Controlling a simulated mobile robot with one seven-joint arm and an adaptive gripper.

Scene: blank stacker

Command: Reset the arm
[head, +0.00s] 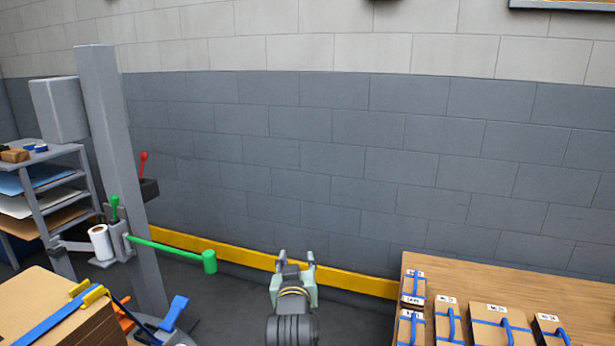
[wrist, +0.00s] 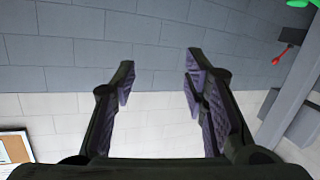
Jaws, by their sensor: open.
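My gripper (head: 296,262) is at the bottom middle of the head view, at the end of my raised arm. It points away toward the grey block wall. Its two fingers stand apart with nothing between them. In the wrist view my gripper (wrist: 158,80) shows two dark fingers with purple inner pads, open and empty. My arm's lower links are cut off by the bottom edge of the head view.
A wooden table (head: 460,268) with several strapped boxes (head: 495,322) stands at the right. At the left are a grey post (head: 110,130) with a green-handled bar (head: 172,248), a shelf rack (head: 50,195) and a cardboard stack (head: 40,310).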

